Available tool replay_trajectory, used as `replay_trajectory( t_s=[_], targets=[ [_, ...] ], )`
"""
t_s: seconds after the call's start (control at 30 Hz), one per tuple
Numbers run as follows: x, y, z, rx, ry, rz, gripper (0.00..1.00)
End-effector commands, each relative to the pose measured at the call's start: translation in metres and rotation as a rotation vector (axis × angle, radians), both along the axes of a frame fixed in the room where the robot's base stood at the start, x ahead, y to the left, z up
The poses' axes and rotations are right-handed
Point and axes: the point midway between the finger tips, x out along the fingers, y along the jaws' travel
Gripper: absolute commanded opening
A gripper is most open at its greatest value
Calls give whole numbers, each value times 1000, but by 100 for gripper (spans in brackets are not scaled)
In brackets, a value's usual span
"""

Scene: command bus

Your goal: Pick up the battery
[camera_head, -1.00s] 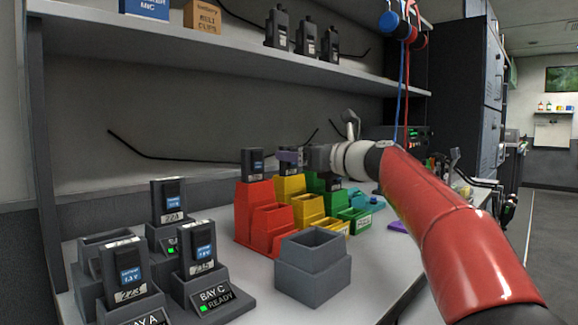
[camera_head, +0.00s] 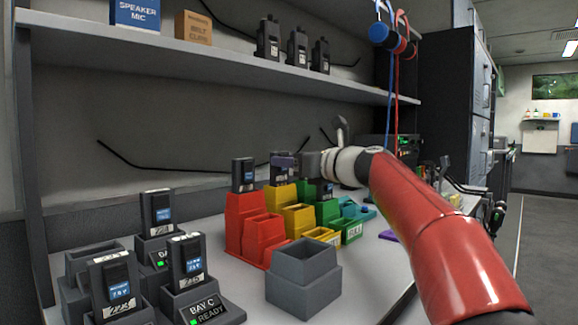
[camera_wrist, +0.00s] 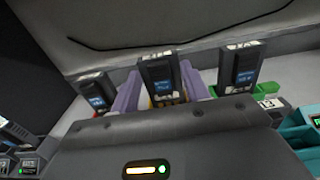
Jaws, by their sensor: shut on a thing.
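Three dark batteries with blue labels stand in a row at the coloured bins. One battery (camera_head: 243,174) is at the red bin (camera_head: 243,224), and another (camera_head: 325,189) is at the green bin (camera_head: 327,212). The middle battery (camera_head: 279,174) is at the yellow bin (camera_head: 281,194). My gripper (camera_head: 287,161) is shut on this middle battery. In the wrist view, the middle battery (camera_wrist: 164,80) stands upright between the purple fingers of my gripper (camera_wrist: 159,88). The other batteries (camera_wrist: 96,97) (camera_wrist: 241,67) flank it closely.
Several charger docks with batteries (camera_head: 158,213) stand at the front left. An empty grey bin (camera_head: 303,277) sits in front of the coloured bins. A shelf (camera_head: 235,68) with radios (camera_head: 298,50) runs above. Blue and red cords (camera_head: 398,65) hang at the right.

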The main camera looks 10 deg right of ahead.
Motion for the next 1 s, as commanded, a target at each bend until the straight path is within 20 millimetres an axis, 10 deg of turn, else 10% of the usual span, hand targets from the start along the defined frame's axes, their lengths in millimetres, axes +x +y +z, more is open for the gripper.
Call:
replay_trajectory(
  t_s=[0.6,1.0],
  targets=[
    [0,0,142,-1,-2,0,17],
    [0,0,172,0,0,0,17]
  ],
)
